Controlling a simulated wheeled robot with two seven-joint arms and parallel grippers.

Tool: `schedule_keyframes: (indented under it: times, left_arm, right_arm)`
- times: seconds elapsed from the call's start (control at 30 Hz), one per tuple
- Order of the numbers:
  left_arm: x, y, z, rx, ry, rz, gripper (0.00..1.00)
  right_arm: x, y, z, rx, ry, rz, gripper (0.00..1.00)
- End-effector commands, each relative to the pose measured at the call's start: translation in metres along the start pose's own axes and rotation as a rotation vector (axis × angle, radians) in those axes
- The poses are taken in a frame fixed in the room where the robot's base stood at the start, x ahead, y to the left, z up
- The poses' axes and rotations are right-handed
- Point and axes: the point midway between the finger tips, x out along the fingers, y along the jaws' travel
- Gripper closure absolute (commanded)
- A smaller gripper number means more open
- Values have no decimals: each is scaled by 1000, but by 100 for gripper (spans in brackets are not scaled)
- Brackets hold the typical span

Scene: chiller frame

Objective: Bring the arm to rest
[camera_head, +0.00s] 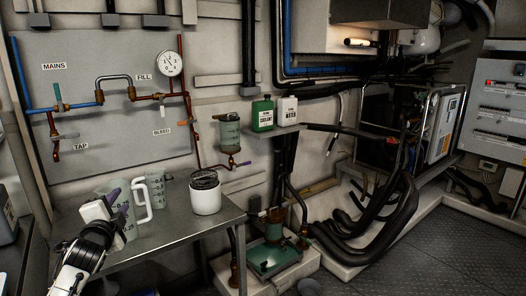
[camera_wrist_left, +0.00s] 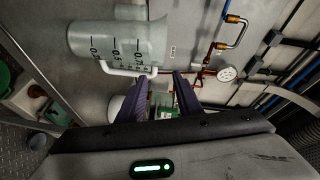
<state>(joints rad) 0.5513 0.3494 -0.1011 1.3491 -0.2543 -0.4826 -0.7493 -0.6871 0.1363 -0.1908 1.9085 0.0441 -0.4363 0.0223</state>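My left gripper (camera_head: 114,200) is over the left part of the steel table (camera_head: 180,226), in front of a clear measuring jug (camera_head: 130,216). In the left wrist view its two purple fingers (camera_wrist_left: 163,82) stand apart with nothing between them. The near jug (camera_wrist_left: 118,42) shows large at the upper left of that view, its handle close to the left finger. I cannot tell whether they touch. My right gripper is in neither view.
A second jug (camera_head: 156,188) and a white pot with a dark lid (camera_head: 205,195) stand on the table. Green (camera_head: 262,114) and white (camera_head: 287,110) bottles sit on a wall shelf. Pipes and a gauge (camera_head: 169,63) line the wall. Black hoses (camera_head: 375,215) lie at right.

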Motion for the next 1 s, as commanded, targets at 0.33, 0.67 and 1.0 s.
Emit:
schedule_keyframes:
  times: [0.33, 0.67, 1.0]
  left_arm:
    - [-2, 11, -29, -971, 91, 103, 68]
    - [-78, 163, -35, -1030, 25, 312, 68]
    - [-258, 339, -31, -1057, -112, 608, 68]
  right_arm:
    - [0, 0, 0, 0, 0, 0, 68]
    - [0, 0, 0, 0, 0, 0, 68]
    - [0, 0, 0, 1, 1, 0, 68]
